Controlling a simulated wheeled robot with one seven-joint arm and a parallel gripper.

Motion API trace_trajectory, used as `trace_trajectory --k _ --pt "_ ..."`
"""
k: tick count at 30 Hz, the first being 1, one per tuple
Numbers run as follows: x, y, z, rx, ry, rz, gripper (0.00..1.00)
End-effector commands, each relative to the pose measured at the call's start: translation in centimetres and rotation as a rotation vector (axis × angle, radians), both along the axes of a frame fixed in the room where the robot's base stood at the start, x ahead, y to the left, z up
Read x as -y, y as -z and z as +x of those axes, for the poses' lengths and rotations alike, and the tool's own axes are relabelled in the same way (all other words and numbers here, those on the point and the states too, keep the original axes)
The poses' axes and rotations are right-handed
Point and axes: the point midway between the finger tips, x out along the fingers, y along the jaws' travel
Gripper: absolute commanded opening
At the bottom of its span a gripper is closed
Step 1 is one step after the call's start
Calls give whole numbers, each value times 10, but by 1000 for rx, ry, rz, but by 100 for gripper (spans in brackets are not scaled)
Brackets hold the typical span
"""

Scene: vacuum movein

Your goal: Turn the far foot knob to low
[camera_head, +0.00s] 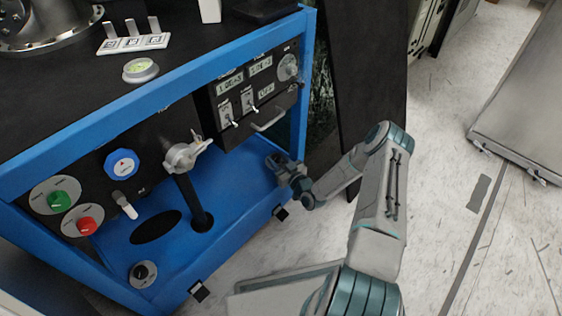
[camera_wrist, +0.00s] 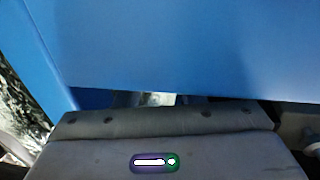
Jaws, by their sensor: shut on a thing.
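My gripper (camera_head: 277,163) is at the right end of the blue cart's lower deck (camera_head: 238,186), by the front right corner post. It is shut on what appears to be the far foot knob, which the gripper hides in the head view. In the wrist view, my gripper (camera_wrist: 150,100) reaches under or against a blue panel (camera_wrist: 180,50), with a small pale metallic patch between the fingers. The knob's pointer and dial marks cannot be read. The near foot knob (camera_head: 143,272), black on a grey round dial, sits at the deck's front left corner.
The blue frame (camera_head: 150,75) carries a green knob (camera_head: 60,200), red knob (camera_head: 86,225), blue round knob (camera_head: 122,163), metal valve (camera_head: 186,155) and switch panel (camera_head: 250,90). A dark panel (camera_head: 355,70) stands behind the arm. The floor to the right is mostly clear.

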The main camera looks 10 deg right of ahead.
Motion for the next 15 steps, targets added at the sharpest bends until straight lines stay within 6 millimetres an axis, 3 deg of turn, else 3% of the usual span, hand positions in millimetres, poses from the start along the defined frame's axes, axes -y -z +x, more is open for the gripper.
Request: trace_trajectory --k 5,6,15 --pt "2 1 0 -4 4 -2 13" --pt "2 1 0 -4 4 -2 44" --pt "0 1 0 -2 1 -1 45"
